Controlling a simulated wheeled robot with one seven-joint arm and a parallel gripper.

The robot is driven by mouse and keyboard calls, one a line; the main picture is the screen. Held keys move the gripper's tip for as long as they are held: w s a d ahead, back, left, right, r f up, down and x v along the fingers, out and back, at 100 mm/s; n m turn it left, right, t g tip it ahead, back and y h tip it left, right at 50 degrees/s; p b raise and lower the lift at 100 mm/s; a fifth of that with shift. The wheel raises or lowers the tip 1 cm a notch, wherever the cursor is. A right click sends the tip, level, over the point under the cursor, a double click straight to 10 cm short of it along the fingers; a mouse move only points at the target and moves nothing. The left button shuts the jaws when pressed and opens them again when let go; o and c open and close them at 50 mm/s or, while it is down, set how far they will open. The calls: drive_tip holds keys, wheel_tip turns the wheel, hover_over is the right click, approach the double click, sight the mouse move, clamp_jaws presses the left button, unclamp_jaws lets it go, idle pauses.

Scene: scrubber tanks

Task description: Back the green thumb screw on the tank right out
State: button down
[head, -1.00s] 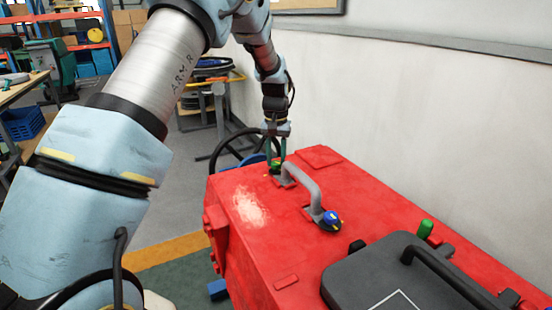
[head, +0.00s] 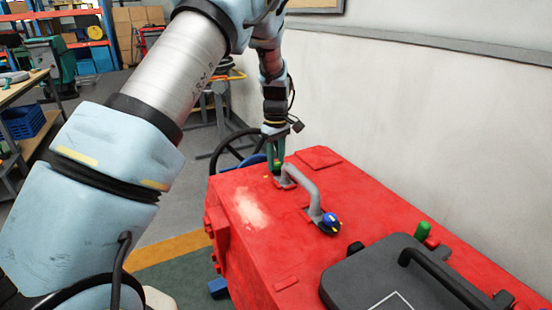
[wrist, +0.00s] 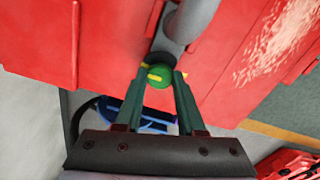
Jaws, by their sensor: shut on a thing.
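The green thumb screw (wrist: 159,76) is a round green knob with a yellow mark, on the red tank (head: 250,240) beside the foot of the grey handle (wrist: 190,30). My gripper (wrist: 160,85) is shut on the green knob, one finger on each side. In the head view my gripper (head: 275,158) points down at the far end of the tank, and the green knob (head: 277,167) shows only in part between the fingers. The screw's thread is hidden.
A blue knob (head: 330,221) sits at the handle's near end. Another green peg (head: 423,230) stands by the dark grey lid (head: 365,280). A pale wall (head: 430,110) runs along the tank's right side. A black wheel (head: 222,150) stands behind the tank.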

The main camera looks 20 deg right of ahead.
drive_tip(key=n, duration=0.2)
drive_tip(key=n+p, duration=0.1)
drive_tip(key=n, duration=0.1)
drive_tip(key=shift+s+a+f+n, duration=0.15)
drive_tip(key=shift+n, duration=0.15)
drive_tip(key=n+p, duration=0.2)
drive_tip(key=n, duration=0.2)
drive_tip(key=shift+n, duration=0.3)
drive_tip(key=n+p, duration=0.1)
drive_tip(key=n, duration=0.3)
drive_tip(key=shift+p, duration=0.4)
drive_tip(key=shift+n+p, duration=0.75)
drive_tip(key=shift+n, duration=1.65)
drive_tip(key=c, duration=0.5)
unclamp_jaws()
